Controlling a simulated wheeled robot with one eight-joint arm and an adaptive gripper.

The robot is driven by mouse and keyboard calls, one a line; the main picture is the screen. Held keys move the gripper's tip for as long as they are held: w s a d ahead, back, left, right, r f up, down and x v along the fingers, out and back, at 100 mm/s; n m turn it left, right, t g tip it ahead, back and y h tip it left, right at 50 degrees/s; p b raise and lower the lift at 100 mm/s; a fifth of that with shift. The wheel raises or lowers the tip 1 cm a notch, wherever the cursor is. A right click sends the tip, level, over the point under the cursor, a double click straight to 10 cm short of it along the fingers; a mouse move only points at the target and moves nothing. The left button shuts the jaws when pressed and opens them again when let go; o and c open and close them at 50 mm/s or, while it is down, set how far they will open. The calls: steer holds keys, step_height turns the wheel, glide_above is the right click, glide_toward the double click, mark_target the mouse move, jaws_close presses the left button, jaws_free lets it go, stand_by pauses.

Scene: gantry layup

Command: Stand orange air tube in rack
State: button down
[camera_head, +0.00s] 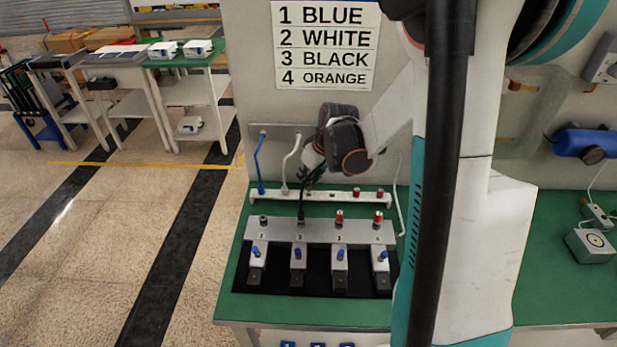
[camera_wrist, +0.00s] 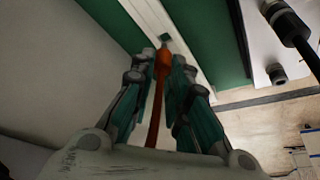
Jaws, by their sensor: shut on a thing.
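My gripper (camera_wrist: 165,62) is shut on the orange air tube (camera_wrist: 157,100) in the wrist view. The tube's upper end is pinched between the fingertips and its length runs back toward the palm. Its end is close to a small square hole in the white rack (camera_wrist: 187,42); I cannot tell whether it is inside. In the head view my gripper (camera_head: 312,172) is over the middle of the rack (camera_head: 320,197), and the orange tube cannot be made out. A blue tube (camera_head: 258,165) and a white tube (camera_head: 287,165) stand in the rack's left part.
A grey numbered manifold (camera_head: 320,231) lies in front of the rack, with a black tube (camera_head: 301,208) at port 2 and red-topped fittings at ports 3 and 4. Several blue-knobbed valves stand before it. A wall sign (camera_head: 325,45) lists blue, white, black, orange.

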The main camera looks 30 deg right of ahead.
steer(key=shift+f+b, duration=1.15)
steer(key=shift+f, duration=0.25)
steer(key=c, duration=1.5)
jaws_free()
steer(key=shift+o, duration=0.2)
steer(key=v, duration=1.2)
steer(key=shift+w+r, duration=0.1)
steer(key=shift+w, duration=0.05)
